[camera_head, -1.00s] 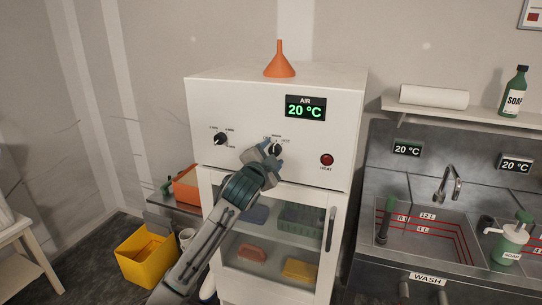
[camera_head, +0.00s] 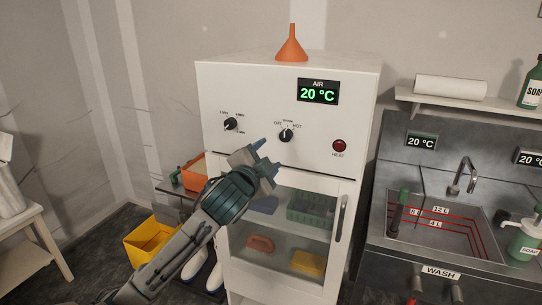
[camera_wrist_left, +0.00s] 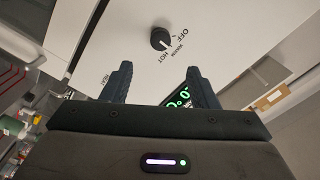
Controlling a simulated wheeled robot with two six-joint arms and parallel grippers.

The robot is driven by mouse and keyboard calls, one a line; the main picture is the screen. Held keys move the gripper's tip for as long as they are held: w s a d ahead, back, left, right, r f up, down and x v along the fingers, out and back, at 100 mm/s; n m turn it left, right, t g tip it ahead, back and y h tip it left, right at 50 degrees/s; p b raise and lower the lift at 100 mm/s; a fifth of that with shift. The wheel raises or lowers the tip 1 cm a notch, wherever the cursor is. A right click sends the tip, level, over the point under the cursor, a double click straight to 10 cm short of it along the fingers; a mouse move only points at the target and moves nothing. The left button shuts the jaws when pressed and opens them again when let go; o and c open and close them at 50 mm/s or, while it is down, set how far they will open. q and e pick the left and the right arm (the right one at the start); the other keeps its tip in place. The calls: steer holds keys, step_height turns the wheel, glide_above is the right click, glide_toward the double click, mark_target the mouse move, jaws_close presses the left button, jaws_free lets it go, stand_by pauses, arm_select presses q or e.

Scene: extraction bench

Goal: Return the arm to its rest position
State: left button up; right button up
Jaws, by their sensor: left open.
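My left gripper (camera_head: 266,158) is in front of the white cabinet's control panel (camera_head: 262,103), below and left of the OFF/HOT knob (camera_head: 286,135). Its jaws are open and empty, apart from the knob. In the left wrist view my open fingers (camera_wrist_left: 158,85) show with the same black knob (camera_wrist_left: 161,38) beyond them; its pointer is toward HOT as far as I can see. The AIR display (camera_head: 318,92) reads 20 °C. The red HEAT lamp (camera_head: 339,146) is right of the knob. My right gripper is not in view.
A second knob (camera_head: 230,124) is at the panel's left. An orange funnel (camera_head: 291,46) stands on the cabinet. A yellow bin (camera_head: 150,244) is on the floor at left. The sink (camera_head: 450,228) and a soap pump bottle (camera_head: 524,240) are at right.

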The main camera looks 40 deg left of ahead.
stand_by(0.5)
